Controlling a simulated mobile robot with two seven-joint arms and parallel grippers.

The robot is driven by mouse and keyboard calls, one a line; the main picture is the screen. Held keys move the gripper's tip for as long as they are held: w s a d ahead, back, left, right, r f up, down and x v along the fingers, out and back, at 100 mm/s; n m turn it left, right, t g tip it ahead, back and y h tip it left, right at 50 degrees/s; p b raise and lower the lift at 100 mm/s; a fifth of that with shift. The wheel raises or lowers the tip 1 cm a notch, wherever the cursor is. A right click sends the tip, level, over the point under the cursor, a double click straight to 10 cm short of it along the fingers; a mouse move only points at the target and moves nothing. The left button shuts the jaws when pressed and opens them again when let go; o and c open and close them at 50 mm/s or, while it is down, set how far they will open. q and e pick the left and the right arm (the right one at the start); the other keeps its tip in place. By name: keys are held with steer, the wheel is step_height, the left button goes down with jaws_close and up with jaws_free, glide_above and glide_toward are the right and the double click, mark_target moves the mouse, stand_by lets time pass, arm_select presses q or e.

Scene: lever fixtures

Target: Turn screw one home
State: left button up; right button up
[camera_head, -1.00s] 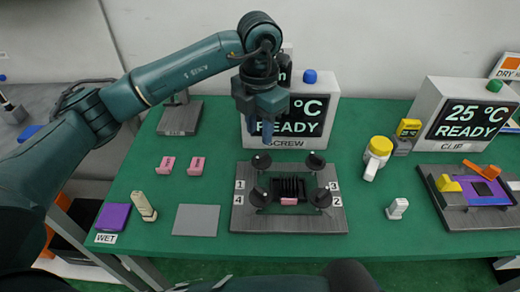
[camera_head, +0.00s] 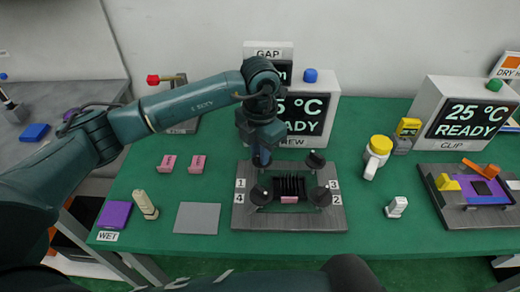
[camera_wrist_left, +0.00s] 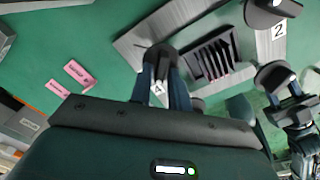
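A dark grey plate (camera_head: 235,215) carries black round-headed screws at its corners, with number labels beside them. Screw one, at the back left beside label 1, is mostly hidden by my left gripper (camera_head: 262,160) in the head view. In the left wrist view its black head (camera_wrist_left: 160,58) shows at the fingertips of my left gripper (camera_wrist_left: 163,82). The two fingers are apart, one on each side of the head; I cannot tell if they touch it. The other screws are screw three (camera_head: 315,160), screw four (camera_head: 261,194) and screw two (camera_head: 320,197).
A SCREW display (camera_head: 307,112) reading READY stands close behind the plate. Two pink pieces (camera_head: 168,163) and a grey pad (camera_head: 197,218) lie to the left. A yellow-capped white item (camera_head: 378,155) stands to the right.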

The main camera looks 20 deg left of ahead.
arm_select(q)
jaws_close()
